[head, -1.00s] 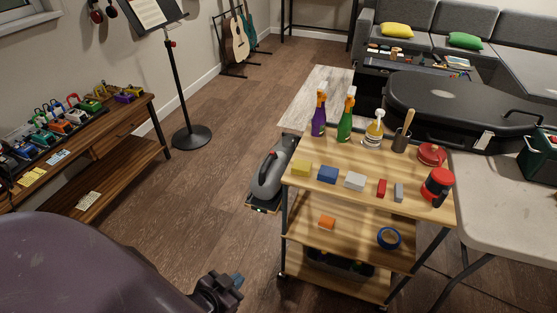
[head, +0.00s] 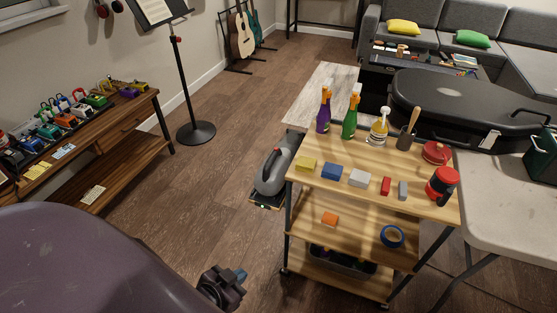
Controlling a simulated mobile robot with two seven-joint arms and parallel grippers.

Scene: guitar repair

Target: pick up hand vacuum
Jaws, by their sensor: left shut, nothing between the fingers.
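A grey, rounded body with a loop handle, which looks like the hand vacuum (head: 272,172), rests on a dark, thin base left of the wooden cart. A red and black canister with a dark handle (head: 442,186) stands at the right end of the cart's top; I cannot tell for sure which of the two is the hand vacuum. My left gripper (head: 236,277) is low in the picture, shut and empty, nearer to me than the grey body and well apart from both. My right gripper is not in view.
The wooden cart (head: 335,195) carries spray bottles (head: 348,118), coloured blocks and a roll of blue tape (head: 392,236). A black guitar case (head: 460,100) lies behind it. A pedal shelf (head: 110,148) and music stand (head: 196,132) are at left. Open floor (head: 215,200) lies between.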

